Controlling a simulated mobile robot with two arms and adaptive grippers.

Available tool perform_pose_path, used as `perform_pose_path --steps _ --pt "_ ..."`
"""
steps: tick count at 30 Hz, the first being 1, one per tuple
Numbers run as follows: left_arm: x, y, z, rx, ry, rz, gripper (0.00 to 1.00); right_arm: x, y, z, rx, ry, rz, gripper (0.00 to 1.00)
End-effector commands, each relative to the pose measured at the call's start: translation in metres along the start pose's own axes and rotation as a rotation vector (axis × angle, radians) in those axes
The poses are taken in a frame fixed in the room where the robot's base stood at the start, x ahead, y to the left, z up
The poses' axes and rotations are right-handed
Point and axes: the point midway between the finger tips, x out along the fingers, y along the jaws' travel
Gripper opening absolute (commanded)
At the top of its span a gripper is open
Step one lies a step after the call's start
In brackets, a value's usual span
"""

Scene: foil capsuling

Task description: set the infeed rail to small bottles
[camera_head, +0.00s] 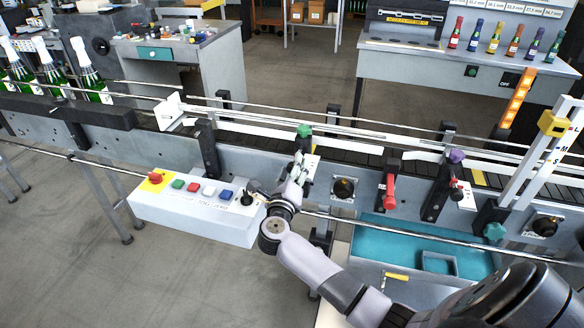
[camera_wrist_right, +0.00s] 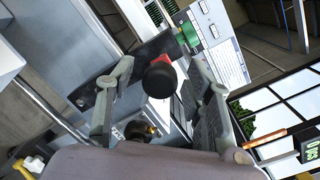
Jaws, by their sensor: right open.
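The infeed rail (camera_head: 330,133) runs along the conveyor as long pale bars. A green knob (camera_head: 304,130) stands on its near side, with a white card (camera_head: 313,166) below it. My right gripper (camera_head: 298,168) is in front of the conveyor's side, just below the green knob, and partly covers the card. In the right wrist view its two fingers (camera_wrist_right: 163,95) are open, on either side of a round black knob (camera_wrist_right: 160,79) with red behind it. I cannot tell whether they touch it. A green ribbed part (camera_wrist_right: 189,34) and a printed card (camera_wrist_right: 218,45) lie beyond. The left gripper is not in view.
A button box (camera_head: 195,208) is at the left of my gripper. A red handle (camera_head: 389,191) and a purple knob (camera_head: 457,156) are to the right. Green bottles (camera_head: 91,76) stand at the far left. A teal tray (camera_head: 400,235) lies below the conveyor.

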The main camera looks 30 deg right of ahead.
Motion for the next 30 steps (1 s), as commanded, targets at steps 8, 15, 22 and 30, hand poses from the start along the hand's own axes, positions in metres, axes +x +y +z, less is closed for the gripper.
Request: perform_pose_path --steps 8,15,22,30 --pt "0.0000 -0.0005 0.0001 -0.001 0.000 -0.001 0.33 0.0008 0.0002 0.0000 0.000 0.000 0.000 0.46" --pt "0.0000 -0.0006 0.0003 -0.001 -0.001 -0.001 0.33 0.0006 0.0001 0.0001 -0.001 -0.001 0.000 0.30" --pt "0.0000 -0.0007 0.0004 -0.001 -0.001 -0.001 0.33 0.0005 0.0002 0.0001 -0.001 -0.001 0.000 0.15" --pt "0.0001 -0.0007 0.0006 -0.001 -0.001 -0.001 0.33 0.0004 0.0004 0.0000 -0.001 -0.001 0.001 0.00"
